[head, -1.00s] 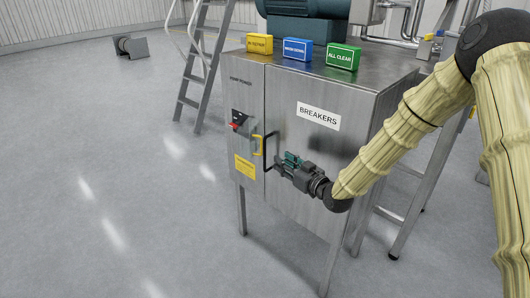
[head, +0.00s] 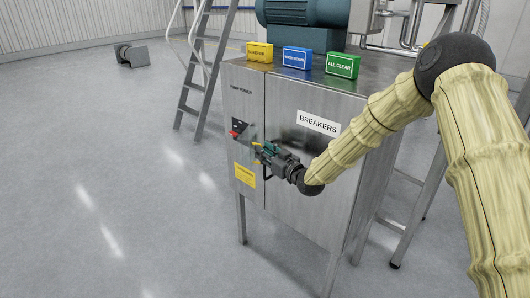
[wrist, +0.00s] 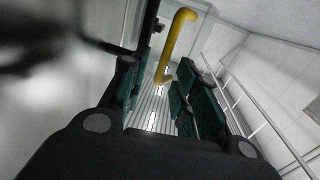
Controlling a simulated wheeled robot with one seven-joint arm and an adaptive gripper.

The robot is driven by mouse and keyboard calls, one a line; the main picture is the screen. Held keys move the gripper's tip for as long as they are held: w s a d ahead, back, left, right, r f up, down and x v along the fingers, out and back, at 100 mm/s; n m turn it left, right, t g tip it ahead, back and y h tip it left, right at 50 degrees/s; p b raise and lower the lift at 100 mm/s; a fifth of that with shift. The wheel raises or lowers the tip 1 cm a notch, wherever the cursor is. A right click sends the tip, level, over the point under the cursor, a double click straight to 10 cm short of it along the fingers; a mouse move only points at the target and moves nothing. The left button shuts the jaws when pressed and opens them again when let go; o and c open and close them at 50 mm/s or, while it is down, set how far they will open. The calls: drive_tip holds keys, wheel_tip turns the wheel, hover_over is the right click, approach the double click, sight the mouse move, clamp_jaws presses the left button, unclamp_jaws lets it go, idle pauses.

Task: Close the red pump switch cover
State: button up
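The pump switch is a small dark plate with a red part (head: 235,131) on the left panel of the steel cabinet (head: 304,180). My gripper (head: 257,150) is just right of the switch, pointing left along the cabinet front. In the wrist view its two green-padded fingers (wrist: 155,88) are apart with nothing held. A yellow bar handle (wrist: 180,40) shows ahead, beyond and between the fingertips, not visibly touched. In the head view the gripper hides the yellow handle.
Yellow, blue and green label blocks (head: 297,58) stand on the cabinet top. A yellow label (head: 245,175) is below the switch. A ladder (head: 203,75) stands behind.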

drive_tip(key=shift+w+a, duration=0.1)
drive_tip(key=shift+w, duration=0.05)
clamp_jaws()
drive_tip(key=shift+a+m+h, duration=0.25)
drive_tip(key=shift+m+h, duration=0.05)
idle(0.4)
